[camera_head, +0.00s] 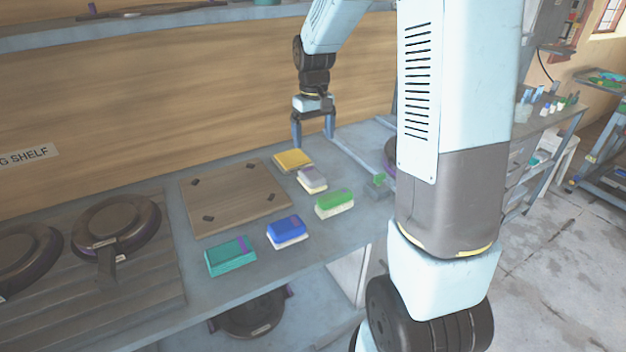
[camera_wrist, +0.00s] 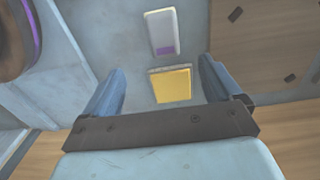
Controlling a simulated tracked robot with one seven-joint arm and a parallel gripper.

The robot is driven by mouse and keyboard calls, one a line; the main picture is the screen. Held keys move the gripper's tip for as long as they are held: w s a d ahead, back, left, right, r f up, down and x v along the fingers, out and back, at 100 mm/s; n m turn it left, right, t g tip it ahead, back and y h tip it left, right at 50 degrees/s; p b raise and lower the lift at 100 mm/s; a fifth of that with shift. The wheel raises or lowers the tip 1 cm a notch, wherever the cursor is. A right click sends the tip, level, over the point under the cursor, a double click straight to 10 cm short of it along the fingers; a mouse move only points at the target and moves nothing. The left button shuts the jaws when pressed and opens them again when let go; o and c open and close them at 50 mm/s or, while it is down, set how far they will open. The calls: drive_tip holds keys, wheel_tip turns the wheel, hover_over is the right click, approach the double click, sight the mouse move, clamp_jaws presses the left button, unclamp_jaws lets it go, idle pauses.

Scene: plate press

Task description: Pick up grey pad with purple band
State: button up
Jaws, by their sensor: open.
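The grey pad with a purple band (camera_head: 312,178) lies on the grey bench, with a whitish lower side. In the wrist view the grey pad (camera_wrist: 161,27) is near the top, beyond the fingertips, with its purple band at the end facing me. My gripper (camera_head: 313,140) is open and empty above the back of the bench, behind the grey pad. In the wrist view my gripper (camera_wrist: 162,68) has its two blue fingers spread, with the yellow pad (camera_wrist: 171,86) seen between them. The yellow pad (camera_head: 293,160) lies just behind the grey pad.
A green pad (camera_head: 334,204), a blue pad (camera_head: 287,231) and a teal pad (camera_head: 231,256) lie towards the front edge. A wooden board (camera_head: 235,197) lies left of the grey pad. Round dark plates (camera_head: 116,224) stand far left. The wooden wall (camera_head: 180,110) is close behind my gripper.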

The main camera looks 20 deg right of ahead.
hover_over(312, 173)
drive_tip(key=f, duration=0.7)
drive_tip(key=shift+d+f, duration=0.2)
drive_tip(key=shift+f, duration=0.2)
drive_tip(key=shift+a+f, duration=0.15)
drive_tip(key=shift+f, duration=1.2)
drive_tip(key=shift+a+f, duration=0.1)
drive_tip(key=shift+f, duration=1.2)
